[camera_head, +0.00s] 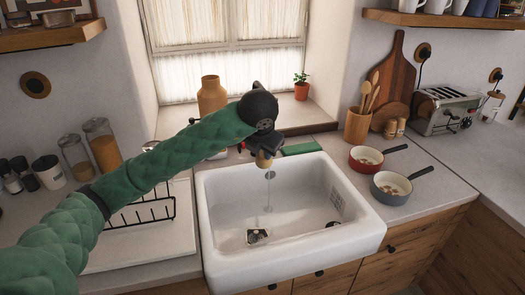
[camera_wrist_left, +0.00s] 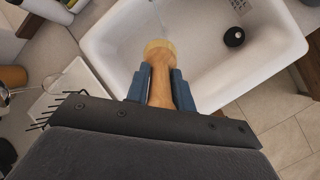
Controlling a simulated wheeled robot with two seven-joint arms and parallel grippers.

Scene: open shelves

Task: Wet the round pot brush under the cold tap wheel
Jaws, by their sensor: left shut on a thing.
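My left gripper (camera_head: 264,148) is over the back part of the white sink (camera_head: 218,225). In the left wrist view its blue fingers (camera_wrist_left: 158,88) are shut on the wooden handle of the round pot brush (camera_wrist_left: 160,50). The brush's pale round head points away from the wrist, over the basin. In the head view only a yellowish bit of the brush (camera_head: 263,161) shows below the gripper. A thin water stream (camera_head: 268,190) falls below it into the basin. I cannot tell whether the water touches the brush. The tap and its cold wheel are mostly hidden behind my gripper. My right gripper is not in view.
A drain (camera_head: 257,237) and a small dark item (camera_head: 332,224) are in the basin. A dish rack (camera_head: 145,212) stands left of the sink. Red (camera_head: 366,158) and grey (camera_head: 391,187) pans stand on the right counter. A brown vase (camera_head: 212,95) stands behind my left arm.

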